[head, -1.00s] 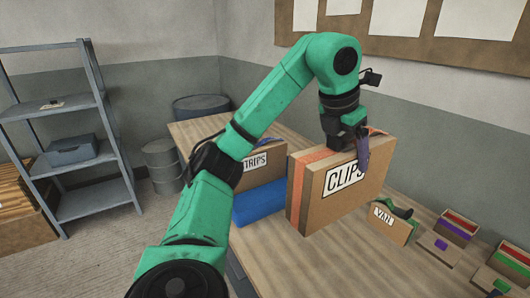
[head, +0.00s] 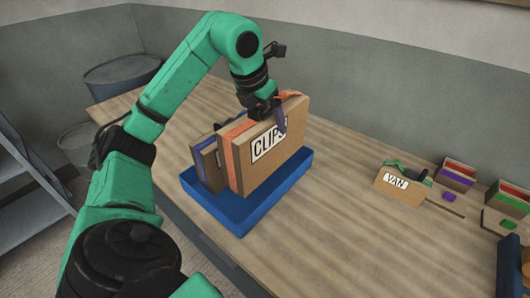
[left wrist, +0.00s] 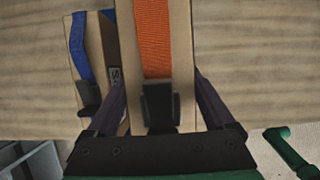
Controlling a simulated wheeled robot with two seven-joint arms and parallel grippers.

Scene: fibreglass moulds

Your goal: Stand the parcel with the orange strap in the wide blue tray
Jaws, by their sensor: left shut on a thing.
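The parcel with the orange strap (head: 275,158), a brown box labelled CLIPS, is upright over the right part of the wide blue tray (head: 243,218). Its lower edge is within the tray's outline; I cannot tell whether it touches the floor. My left gripper (head: 272,112) is shut on its top edge from above. In the left wrist view the orange strap (left wrist: 154,40) runs between the fingers. A brown parcel with a blue strap (head: 207,163) stands in the tray's left part, close beside it; it also shows in the left wrist view (left wrist: 95,45). My right gripper is not in view.
A small VAN box (head: 397,185) with a green item on it stands at the right. Small coloured boxes (head: 458,172) and a blue container (head: 510,268) are at the far right. The wooden table between tray and VAN box is clear.

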